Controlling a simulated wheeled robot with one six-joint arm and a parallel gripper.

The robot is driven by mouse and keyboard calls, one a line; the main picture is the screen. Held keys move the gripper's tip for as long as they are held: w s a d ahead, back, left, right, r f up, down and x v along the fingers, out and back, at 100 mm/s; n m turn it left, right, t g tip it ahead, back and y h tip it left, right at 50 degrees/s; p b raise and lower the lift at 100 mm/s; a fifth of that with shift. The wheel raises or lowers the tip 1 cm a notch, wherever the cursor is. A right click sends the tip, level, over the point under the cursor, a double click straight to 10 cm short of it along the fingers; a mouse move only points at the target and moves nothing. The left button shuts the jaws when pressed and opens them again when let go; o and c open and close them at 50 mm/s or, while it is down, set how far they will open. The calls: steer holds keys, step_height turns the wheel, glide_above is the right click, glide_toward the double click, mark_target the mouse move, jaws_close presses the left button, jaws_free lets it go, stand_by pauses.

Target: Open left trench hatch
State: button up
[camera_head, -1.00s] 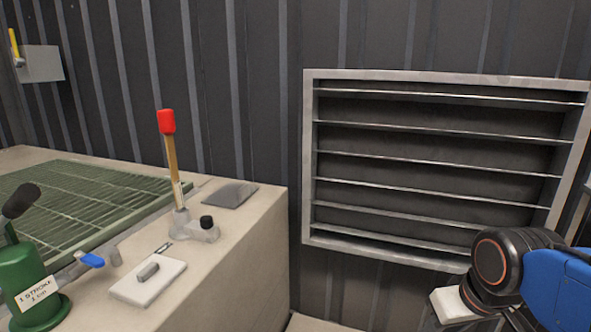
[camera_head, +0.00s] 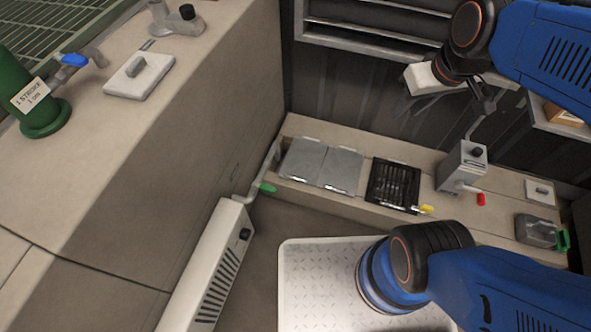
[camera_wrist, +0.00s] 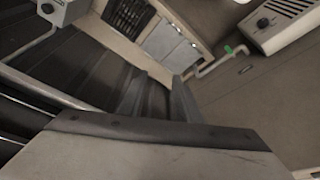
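Two grey flat trench hatch plates lie side by side in the low beige ledge along the wall in the head view. The left hatch (camera_head: 303,160) is next to the right hatch (camera_head: 341,171), and both lie flat and closed. The left hatch also shows in the wrist view (camera_wrist: 181,57), beside the right one (camera_wrist: 162,37). My gripper (camera_head: 484,103) is above and to the right of the hatches, in front of the dark wall, apart from them. Its fingers are small and dark; I cannot tell whether they are open. I see nothing held.
A black grate (camera_head: 393,186) with a yellow handle lies right of the hatches. A grey box (camera_head: 462,166) with a red lever stands beyond it. A pipe with a green handle (camera_head: 267,187) and a white heater (camera_head: 212,265) are at the left. A tall beige block borders the left.

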steer(key=w+a+f+n+g, duration=0.25)
steer(key=w+a+f, duration=0.25)
steer(key=w, duration=0.3)
steer(key=n+g, duration=0.4)
steer(key=n, duration=0.5)
glide_above(296, 173)
steer(key=w+d+f+x, duration=0.1)
steer(key=w+x, duration=0.2)
steer(key=x, duration=1.1)
steer(key=w+f+x, duration=0.1)
steer(key=w+x, duration=0.3)
steer(key=x, duration=1.1)
steer(key=shift+t, duration=0.25)
steer(key=s+f, duration=0.1)
steer(key=f, duration=0.4)
steer(key=s+f, duration=0.1)
steer(key=f, duration=0.4)
steer(key=s+f, duration=0.2)
steer(key=f, duration=0.3)
steer(key=shift+s+d+f, duration=0.1)
steer(key=shift+f, duration=0.3)
jaws_close()
